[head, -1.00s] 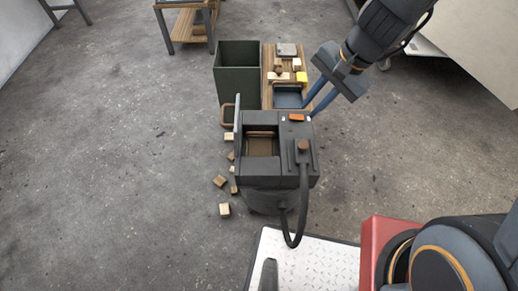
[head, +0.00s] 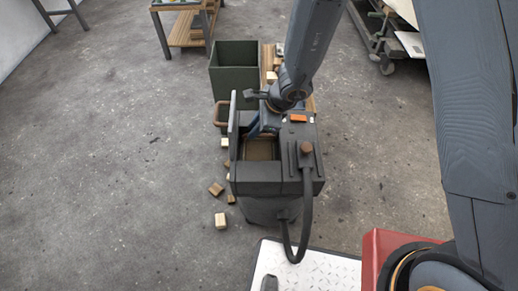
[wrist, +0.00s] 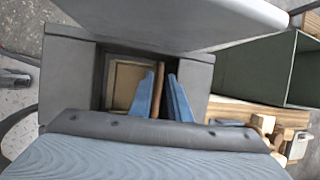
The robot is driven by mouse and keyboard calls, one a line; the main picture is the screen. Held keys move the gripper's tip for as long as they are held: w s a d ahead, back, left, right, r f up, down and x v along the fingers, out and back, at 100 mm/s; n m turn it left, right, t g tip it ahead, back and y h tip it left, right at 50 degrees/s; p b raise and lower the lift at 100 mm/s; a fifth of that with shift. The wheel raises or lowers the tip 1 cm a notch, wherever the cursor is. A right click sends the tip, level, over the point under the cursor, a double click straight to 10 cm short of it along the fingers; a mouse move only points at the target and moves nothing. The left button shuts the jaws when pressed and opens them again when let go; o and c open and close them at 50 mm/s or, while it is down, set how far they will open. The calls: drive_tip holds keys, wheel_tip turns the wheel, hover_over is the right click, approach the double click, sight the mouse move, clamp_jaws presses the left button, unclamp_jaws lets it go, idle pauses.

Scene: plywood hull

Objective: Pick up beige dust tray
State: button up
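The beige dust tray (head: 262,149) sits inside the square opening of the dark grey machine (head: 262,180). In the wrist view the tray (wrist: 124,86) shows its beige floor and a brown handle bar (wrist: 158,88). My gripper (head: 256,127) is at the far side of the opening, over the tray's handle. In the wrist view my gripper (wrist: 160,98) is open, its blue fingers on either side of the bar with gaps showing. How deep the fingertips reach is hard to tell. My gripper hides much of the handle in the head view.
An upright flap (head: 232,125) stands along the opening's left side. A dark green bin (head: 234,83) stands behind the machine, beside a wooden bench (wrist: 255,114) with blocks. A hose (head: 306,215) hangs at the front. Loose blocks (head: 221,220) lie on the floor left.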

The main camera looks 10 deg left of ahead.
drive_tip(key=x, duration=0.3)
drive_tip(key=shift+a+f, duration=0.1)
drive_tip(key=shift+f, duration=0.15)
clamp_jaws()
wheel_tip(320, 180, up, 28)
drive_tip(key=p, duration=1)
